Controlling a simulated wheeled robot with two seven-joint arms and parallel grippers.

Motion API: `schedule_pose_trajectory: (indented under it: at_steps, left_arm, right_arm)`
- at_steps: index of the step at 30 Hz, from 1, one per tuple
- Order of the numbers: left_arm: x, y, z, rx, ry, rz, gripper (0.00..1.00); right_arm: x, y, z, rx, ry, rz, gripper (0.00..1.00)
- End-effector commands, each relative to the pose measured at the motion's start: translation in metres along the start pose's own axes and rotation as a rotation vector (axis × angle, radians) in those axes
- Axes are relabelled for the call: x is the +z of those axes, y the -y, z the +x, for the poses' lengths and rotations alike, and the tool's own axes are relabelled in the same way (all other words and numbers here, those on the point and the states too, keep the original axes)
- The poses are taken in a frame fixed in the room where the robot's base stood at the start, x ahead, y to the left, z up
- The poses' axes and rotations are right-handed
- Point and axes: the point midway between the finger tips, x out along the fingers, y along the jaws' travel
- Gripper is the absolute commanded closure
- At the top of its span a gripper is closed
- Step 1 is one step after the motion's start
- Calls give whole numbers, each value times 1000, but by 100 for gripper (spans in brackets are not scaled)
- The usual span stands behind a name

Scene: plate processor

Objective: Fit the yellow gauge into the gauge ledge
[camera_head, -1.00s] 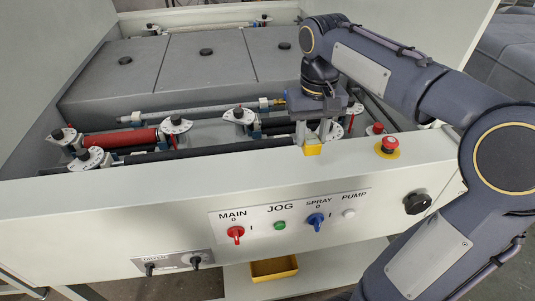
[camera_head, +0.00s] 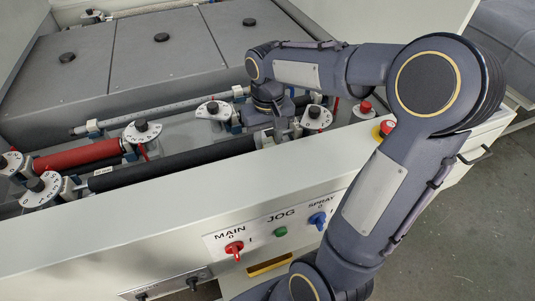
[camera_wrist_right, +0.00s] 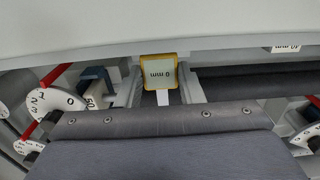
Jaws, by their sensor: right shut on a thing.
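My right gripper (camera_wrist_right: 161,84) is shut on the yellow gauge (camera_wrist_right: 158,72), which has a pale face reading "0 mm", upside down in the right wrist view. The gauge sits between the two grey fingers, close to the pale front panel edge. In the head view my right gripper (camera_head: 274,132) reaches down behind the front panel at the right end of the black roller (camera_head: 185,160), and the gauge is hidden there. I cannot pick out the gauge ledge with certainty; a small "10 mm" label (camera_wrist_right: 285,48) shows at the panel edge. My left gripper is not in view.
Numbered white dials (camera_head: 142,131) and a red roller (camera_head: 78,156) lie left of the gripper. A red stop button (camera_head: 386,128) and the front panel (camera_head: 120,240) with switches are close by. Grey covers (camera_head: 160,60) fill the back.

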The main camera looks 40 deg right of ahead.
Motion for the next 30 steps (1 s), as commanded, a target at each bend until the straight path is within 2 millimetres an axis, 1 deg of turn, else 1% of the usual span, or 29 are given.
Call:
schedule_pose_trajectory:
  at_steps: [1, 5, 7, 12, 14, 16, 23, 30]
  left_arm:
    - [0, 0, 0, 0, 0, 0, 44]
    - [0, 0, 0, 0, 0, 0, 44]
    - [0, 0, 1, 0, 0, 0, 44]
    - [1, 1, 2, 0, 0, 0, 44]
    - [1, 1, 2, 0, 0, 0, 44]
    - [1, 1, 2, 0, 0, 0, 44]
    - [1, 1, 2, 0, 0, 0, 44]
    - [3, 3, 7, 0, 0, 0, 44]
  right_arm:
    - [0, 0, 7, 1, 2, 1, 90]
    - [0, 0, 16, 0, 0, 1, 90]
    - [0, 0, 24, 1, 3, 1, 90]
    - [0, 0, 51, 0, 3, 1, 90]
    - [0, 0, 57, 0, 2, 1, 90]
    - [0, 0, 60, 0, 0, 1, 90]
    - [0, 0, 60, 0, -1, 1, 90]
    - [0, 0, 68, 0, -1, 1, 90]
